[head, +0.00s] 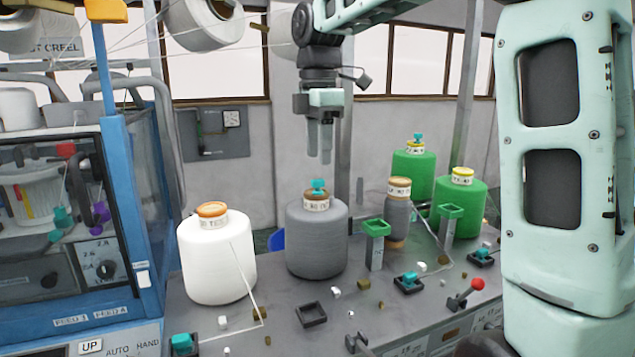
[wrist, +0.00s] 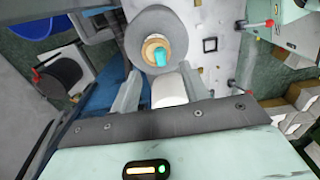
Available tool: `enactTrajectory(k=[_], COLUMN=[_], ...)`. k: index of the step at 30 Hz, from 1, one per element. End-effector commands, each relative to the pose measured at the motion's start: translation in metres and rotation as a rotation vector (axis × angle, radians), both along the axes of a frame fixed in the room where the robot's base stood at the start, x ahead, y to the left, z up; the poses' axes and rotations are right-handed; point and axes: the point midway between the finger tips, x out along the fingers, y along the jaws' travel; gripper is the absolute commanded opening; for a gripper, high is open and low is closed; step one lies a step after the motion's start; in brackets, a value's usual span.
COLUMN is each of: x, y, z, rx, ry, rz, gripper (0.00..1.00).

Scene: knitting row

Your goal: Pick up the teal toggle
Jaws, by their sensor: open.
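Several teal toggles are in view, and I cannot tell which one the task means. One teal toggle (head: 319,186) sits upright on top of the grey yarn cone (head: 317,240); it also shows in the wrist view (wrist: 160,57). Others are on the back green cone (head: 417,139), on the table in a dark holder (head: 408,280), and at the lower left (head: 182,343). My gripper (head: 320,155) is open and empty, pointing down above the toggle on the grey cone, with a gap between. In the wrist view its fingers (wrist: 160,80) stand apart below that toggle.
A white yarn cone (head: 218,265) stands left of the grey cone. A smaller grey spool (head: 397,222), a green holder (head: 376,240) and a green cone (head: 463,210) stand to the right. Small loose pieces and an empty dark tray (head: 311,314) lie on the grey table in front.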

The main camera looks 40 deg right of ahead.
Motion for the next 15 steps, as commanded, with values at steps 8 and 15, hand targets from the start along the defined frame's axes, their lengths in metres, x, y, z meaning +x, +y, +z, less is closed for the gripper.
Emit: enactTrajectory(k=[8, 15], x=[0.0, 0.0], y=[0.001, 0.002], z=[-0.018, -0.053], rx=[0.001, 0.0], ry=[0.004, 0.003], rz=[0.001, 0.0], gripper=[0.45, 0.45])
